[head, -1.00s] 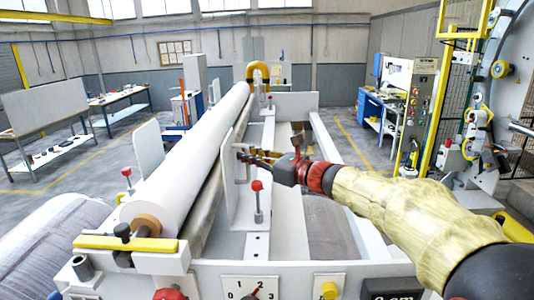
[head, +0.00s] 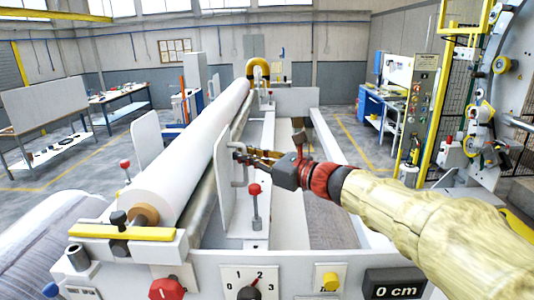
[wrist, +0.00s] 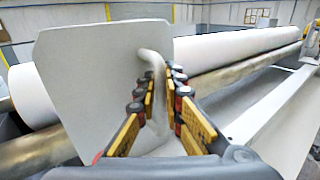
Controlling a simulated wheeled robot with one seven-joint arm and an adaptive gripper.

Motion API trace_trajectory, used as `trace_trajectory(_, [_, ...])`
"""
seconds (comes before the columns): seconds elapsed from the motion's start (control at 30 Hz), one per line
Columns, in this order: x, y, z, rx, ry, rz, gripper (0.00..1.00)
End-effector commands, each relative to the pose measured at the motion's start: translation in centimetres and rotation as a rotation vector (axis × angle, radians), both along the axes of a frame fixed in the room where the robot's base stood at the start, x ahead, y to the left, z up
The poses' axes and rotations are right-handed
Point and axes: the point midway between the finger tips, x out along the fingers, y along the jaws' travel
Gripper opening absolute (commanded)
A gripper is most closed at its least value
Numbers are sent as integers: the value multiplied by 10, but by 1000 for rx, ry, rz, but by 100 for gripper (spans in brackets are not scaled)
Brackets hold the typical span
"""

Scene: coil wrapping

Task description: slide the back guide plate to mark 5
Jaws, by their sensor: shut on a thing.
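A white upright guide plate (head: 228,203) with a bent handle (head: 238,168) stands on the rail to the right of the long white roll. It fills the left of the wrist view (wrist: 95,85). My gripper (head: 245,157) is at this plate's right face. In the wrist view my gripper (wrist: 160,105) has its fingers on either side of the handle (wrist: 157,75), shut on it. A red-knobbed clamp (head: 255,200) stands on the plate's foot. A second white plate (head: 147,140) stands left of the roll. I cannot read any scale marks.
The white roll (head: 200,135) runs along the machine, with a metal roller (head: 203,195) beside it. A yellow bar (head: 122,231) crosses the roll's near end. The front panel has a numbered dial (head: 250,281) and a display (head: 395,283) reading 0 cm.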

Motion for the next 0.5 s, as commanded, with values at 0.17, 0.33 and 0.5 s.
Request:
trace_trajectory(0.17, [-1,1,1,0,-1,4,0])
trace_trajectory(0.33, [-1,1,1,1,-1,4,16])
trace_trajectory(0.5, [0,0,0,1,-1,2,26])
